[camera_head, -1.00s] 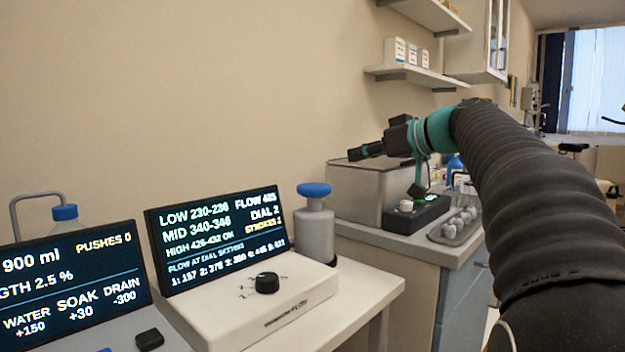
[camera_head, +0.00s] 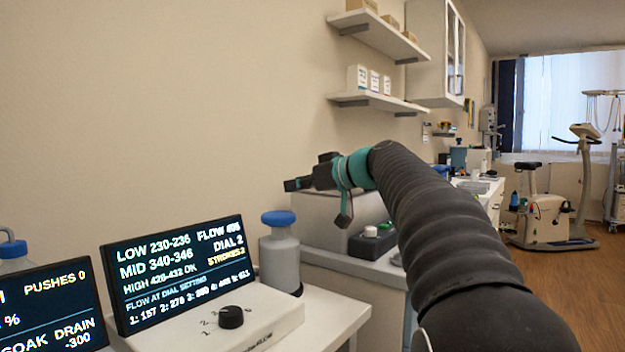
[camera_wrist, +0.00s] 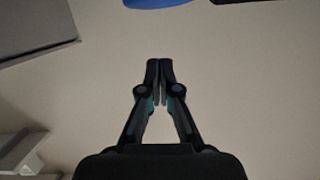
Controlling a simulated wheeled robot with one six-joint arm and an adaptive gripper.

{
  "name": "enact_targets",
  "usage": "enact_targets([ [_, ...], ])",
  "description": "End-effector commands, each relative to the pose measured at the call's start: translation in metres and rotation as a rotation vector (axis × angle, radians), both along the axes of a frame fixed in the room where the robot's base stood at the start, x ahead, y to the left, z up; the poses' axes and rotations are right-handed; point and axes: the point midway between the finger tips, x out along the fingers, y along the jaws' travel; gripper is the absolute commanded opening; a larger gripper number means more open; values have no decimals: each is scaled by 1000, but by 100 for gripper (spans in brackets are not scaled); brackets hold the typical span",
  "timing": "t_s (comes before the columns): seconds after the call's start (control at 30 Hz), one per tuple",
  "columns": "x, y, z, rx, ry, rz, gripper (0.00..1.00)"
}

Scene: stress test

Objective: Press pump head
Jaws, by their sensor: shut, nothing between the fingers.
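The pump head is a blue disc-shaped cap (camera_head: 278,217) on a grey-white bottle (camera_head: 280,262), which stands upright at the right end of the white table, beside the dial unit. My gripper (camera_head: 288,185) is shut and empty. In the head view it appears above and slightly right of the blue cap, with a visible gap; the depth between them is hard to tell. In the wrist view my closed fingers (camera_wrist: 160,72) point toward a blue edge (camera_wrist: 157,3) at the top, which looks like the cap, mostly cut off.
A dial unit (camera_head: 265,325) with a screen (camera_head: 180,270) reads FLOW, DIAL 2 and STROKES. Another screen (camera_head: 50,310) reads PUSHES 0. A grey box (camera_head: 315,215) stands on the counter behind my gripper. Wall shelves (camera_head: 380,102) hang above.

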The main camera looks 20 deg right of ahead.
Motion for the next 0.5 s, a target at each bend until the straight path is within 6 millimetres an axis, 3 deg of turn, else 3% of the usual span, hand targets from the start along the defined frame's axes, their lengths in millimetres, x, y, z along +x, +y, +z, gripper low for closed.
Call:
enact_targets([
  [0.1,17,14,-5,0,2,4,0],
  [0.3,14,15,-33,1,3,0,0],
  [0.5,13,15,-44,-1,1,-1,0],
])
